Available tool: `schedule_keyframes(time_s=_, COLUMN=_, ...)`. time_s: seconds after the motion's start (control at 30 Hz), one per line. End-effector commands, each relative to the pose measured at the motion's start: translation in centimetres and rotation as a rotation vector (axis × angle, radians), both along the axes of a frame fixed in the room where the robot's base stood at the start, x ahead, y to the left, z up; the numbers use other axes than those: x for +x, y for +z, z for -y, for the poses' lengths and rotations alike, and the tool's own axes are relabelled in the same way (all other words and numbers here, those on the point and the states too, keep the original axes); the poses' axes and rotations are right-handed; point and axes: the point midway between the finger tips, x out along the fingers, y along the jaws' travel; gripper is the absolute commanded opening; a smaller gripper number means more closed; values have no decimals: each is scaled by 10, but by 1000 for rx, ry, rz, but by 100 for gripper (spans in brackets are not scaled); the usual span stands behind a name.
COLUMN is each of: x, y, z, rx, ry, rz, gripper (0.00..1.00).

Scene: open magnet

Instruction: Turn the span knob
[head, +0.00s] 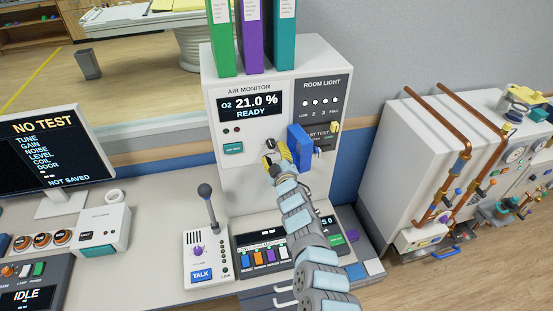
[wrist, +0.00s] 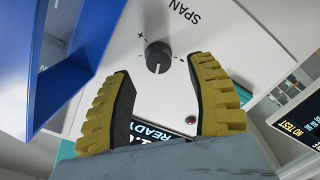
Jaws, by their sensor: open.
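The span knob (wrist: 158,57) is a small black round knob with a white pointer line, on the white front of the air monitor (head: 272,185). "SPAN" and plus and minus marks are printed beside it. In the head view my gripper (head: 274,156) is at the monitor front and largely hides the knob. In the wrist view my gripper (wrist: 163,75) is open, with one yellow-and-black finger on each side of the knob's line. The knob shows between and just beyond the fingertips, with no visible contact.
A blue box-like holder (head: 299,147) sticks out from the monitor front close to the right of my gripper; it also shows in the wrist view (wrist: 75,65). The display (head: 250,105) reads O2 21.0 % READY.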

Motion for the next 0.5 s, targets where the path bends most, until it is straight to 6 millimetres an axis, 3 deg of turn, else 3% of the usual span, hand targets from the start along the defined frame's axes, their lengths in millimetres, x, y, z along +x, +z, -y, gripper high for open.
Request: schedule_keyframes(time_s=0.5, x=-23, y=1, z=7, rx=2, ry=-2, rz=2, gripper=57)
